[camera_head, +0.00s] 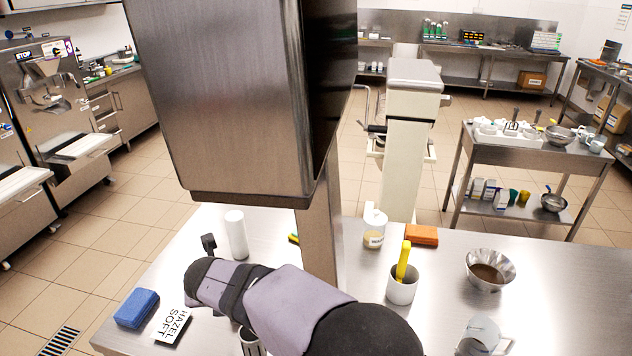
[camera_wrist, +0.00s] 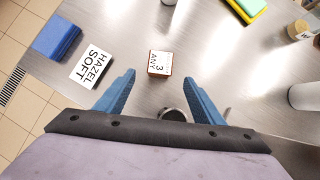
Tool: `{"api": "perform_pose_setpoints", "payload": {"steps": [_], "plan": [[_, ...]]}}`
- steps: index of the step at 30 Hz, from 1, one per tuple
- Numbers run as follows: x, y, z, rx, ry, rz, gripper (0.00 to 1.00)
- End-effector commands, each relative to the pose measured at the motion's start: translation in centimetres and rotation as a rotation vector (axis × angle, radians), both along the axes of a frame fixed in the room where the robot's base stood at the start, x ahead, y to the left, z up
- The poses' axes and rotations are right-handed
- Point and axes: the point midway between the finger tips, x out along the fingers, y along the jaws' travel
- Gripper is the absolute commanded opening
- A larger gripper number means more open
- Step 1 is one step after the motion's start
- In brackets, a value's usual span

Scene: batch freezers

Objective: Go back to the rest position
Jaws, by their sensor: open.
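My gripper (camera_wrist: 160,95) shows in the wrist view with its two blue fingers spread wide and nothing between the tips. It is above the steel table. Beyond the fingertips a small block (camera_wrist: 159,64) marked "ANY 3" stands on the table. In the head view my arm covers the table's front middle and the fingers are hidden behind it. A white card (camera_head: 173,324) reading "HAZEL SOFT" lies to the left of the arm; it also shows in the wrist view (camera_wrist: 91,66).
A blue sponge (camera_head: 136,308) lies at the table's left edge. A white cylinder (camera_head: 236,235) stands behind my arm. To the right are a white cup (camera_head: 402,289) with a yellow tool, a lidded jar (camera_head: 374,229), an orange block (camera_head: 422,235) and a steel bowl (camera_head: 490,270).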

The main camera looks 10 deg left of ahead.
Motion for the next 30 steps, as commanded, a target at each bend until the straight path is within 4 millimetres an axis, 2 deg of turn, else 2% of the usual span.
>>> {"api": "perform_pose_setpoints", "payload": {"steps": [5,8,11,15,20,24,30], "plan": [[-1.3,-0.8,2.0,0.096,0.016,-0.028,0.62],[-2.8,-1.8,3.4,0.194,0.048,-0.077,0.62],[-5.0,-3.6,4.0,0.326,0.133,-0.218,0.62],[-7.7,-6.2,2.4,0.467,0.305,-0.541,0.62],[-10.4,-8.7,-0.1,0.561,0.482,-0.951,0.62],[-13.3,-11.0,-2.4,0.609,0.62,-1.379,0.62],[-17.7,-13.9,-5.1,0.625,0.73,-2.03,0.62]]}}
